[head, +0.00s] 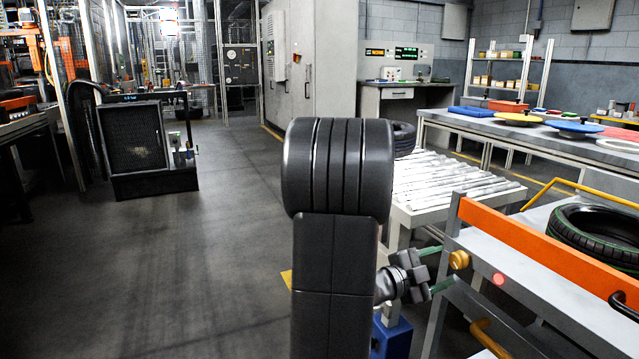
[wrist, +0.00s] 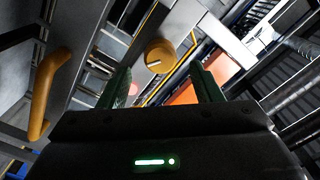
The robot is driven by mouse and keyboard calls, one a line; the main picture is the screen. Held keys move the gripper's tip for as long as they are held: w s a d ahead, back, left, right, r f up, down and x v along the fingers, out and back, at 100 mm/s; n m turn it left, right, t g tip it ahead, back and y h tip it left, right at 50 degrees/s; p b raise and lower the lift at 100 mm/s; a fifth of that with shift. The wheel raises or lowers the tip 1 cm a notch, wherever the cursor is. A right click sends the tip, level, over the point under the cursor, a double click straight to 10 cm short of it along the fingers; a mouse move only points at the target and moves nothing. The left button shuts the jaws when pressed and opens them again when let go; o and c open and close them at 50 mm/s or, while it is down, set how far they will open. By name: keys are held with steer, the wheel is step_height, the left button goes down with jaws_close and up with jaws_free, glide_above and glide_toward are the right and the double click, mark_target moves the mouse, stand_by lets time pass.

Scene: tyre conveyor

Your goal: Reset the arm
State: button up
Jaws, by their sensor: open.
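My gripper (head: 437,270) is at the lower middle right in the head view, beside my arm's dark upright link. Its two green fingers point right, toward the grey conveyor frame with an orange rail (head: 540,238). In the wrist view my gripper (wrist: 160,88) has its fingers well apart with nothing between them. A round yellow knob (wrist: 160,56) shows beyond the gap between the fingers. The same knob (head: 459,260) is on the frame in the head view, just right of the fingers. I cannot tell if they touch the frame.
A tyre (head: 600,235) lies behind the orange rail at right. A roller conveyor (head: 450,183) stands behind my arm, with another tyre (head: 403,138) partly hidden. A yellow handle (head: 488,338) sticks out low on the frame. Open floor (head: 190,270) lies to the left.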

mark_target(454, 262)
steer(key=shift+b+x, duration=0.4)
steer(key=shift+x, duration=1.75)
